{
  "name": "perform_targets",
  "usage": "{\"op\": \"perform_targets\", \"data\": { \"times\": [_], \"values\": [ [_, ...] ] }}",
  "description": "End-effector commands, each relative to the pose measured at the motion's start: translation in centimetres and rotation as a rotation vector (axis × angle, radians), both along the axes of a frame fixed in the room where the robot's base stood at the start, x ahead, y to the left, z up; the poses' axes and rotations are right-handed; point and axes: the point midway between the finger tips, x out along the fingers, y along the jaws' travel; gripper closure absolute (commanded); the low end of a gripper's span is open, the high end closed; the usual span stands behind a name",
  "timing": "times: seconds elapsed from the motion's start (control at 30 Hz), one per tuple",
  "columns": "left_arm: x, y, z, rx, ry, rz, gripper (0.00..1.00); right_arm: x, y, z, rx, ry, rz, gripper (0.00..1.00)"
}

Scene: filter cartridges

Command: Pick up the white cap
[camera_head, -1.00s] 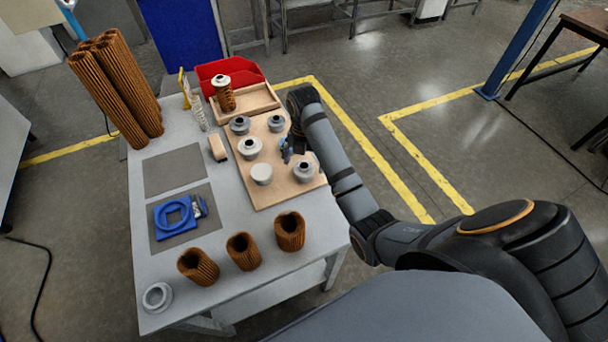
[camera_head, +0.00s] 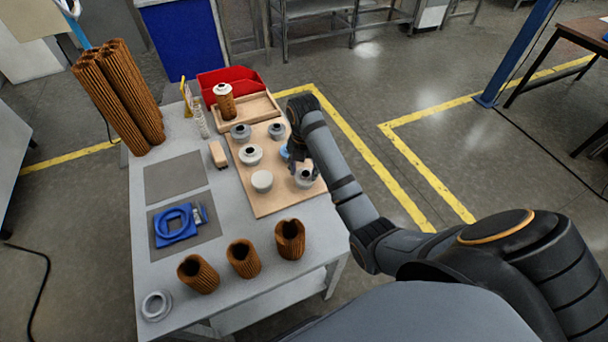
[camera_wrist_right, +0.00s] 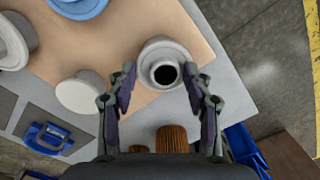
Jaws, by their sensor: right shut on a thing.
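The white cap (camera_head: 305,180), pale grey-white with a raised collar and a dark round hole, is at the near right corner of the wooden board (camera_head: 275,203). My right gripper (camera_head: 301,171) reaches down over it and partly hides it in the head view. In the right wrist view, the cap (camera_wrist_right: 163,69) lies between the two fingers of the right gripper (camera_wrist_right: 163,82), which are shut on its sides. I cannot tell whether it touches the board. My left gripper is not in view.
Other caps stand close by on the board: a plain pale one (camera_head: 262,181), a collared one (camera_head: 250,155), grey ones (camera_head: 241,131) and a blue one (camera_wrist_right: 78,5). Brown pleated cartridges (camera_head: 243,259) stand along the near table edge. A red bin (camera_head: 228,82) is at the back.

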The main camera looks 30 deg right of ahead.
Motion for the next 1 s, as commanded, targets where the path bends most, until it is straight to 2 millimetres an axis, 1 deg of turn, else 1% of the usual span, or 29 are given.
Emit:
{"op": "perform_targets", "data": {
  "times": [0.03,0.17,0.2,0.23,0.27,0.33,0.43,0.57,0.6,0.73,0.77,0.8,0.9,1.0],
  "values": [
    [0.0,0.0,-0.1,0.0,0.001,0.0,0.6,-0.3,-0.1,-0.5,-0.001,0.013,-0.001,0.69],
    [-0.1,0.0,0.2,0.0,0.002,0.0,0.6,-0.3,-0.1,-0.2,-0.001,0.014,-0.001,0.69],
    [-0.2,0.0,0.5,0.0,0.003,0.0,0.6,-0.3,-0.1,0.1,-0.001,0.014,-0.001,0.73],
    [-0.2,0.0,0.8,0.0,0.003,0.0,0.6,-0.3,-0.1,0.3,-0.001,0.014,-0.001,0.75],
    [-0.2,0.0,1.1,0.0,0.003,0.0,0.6,-0.3,-0.1,0.7,-0.001,0.014,-0.001,0.81],
    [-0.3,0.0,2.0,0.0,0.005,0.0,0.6,-0.3,-0.1,1.7,-0.002,0.013,-0.001,0.81],
    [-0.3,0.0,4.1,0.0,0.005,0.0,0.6,-0.3,-0.1,3.9,-0.002,0.011,-0.001,0.81],
    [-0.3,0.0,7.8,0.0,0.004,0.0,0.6,-2.4,-0.6,6.7,-0.004,0.011,-0.002,0.81],
    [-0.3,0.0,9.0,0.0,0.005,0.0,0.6,-3.1,-0.7,7.6,-0.003,0.011,-0.002,0.81],
    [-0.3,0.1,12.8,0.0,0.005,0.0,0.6,-5.5,-1.2,10.7,-0.004,0.01,0.0,0.81],
    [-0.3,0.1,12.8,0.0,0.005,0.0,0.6,-6.7,-1.5,10.5,-0.007,0.011,-0.001,0.81],
    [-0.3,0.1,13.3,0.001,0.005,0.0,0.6,-7.9,-1.7,10.9,-0.006,0.011,0.001,0.81],
    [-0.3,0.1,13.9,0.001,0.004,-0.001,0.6,-10.3,-2.2,11.6,-0.007,0.009,0.001,0.81],
    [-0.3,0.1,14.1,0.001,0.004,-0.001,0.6,-12.0,-2.6,12.1,-0.006,0.008,0.002,0.81]
  ]
}}
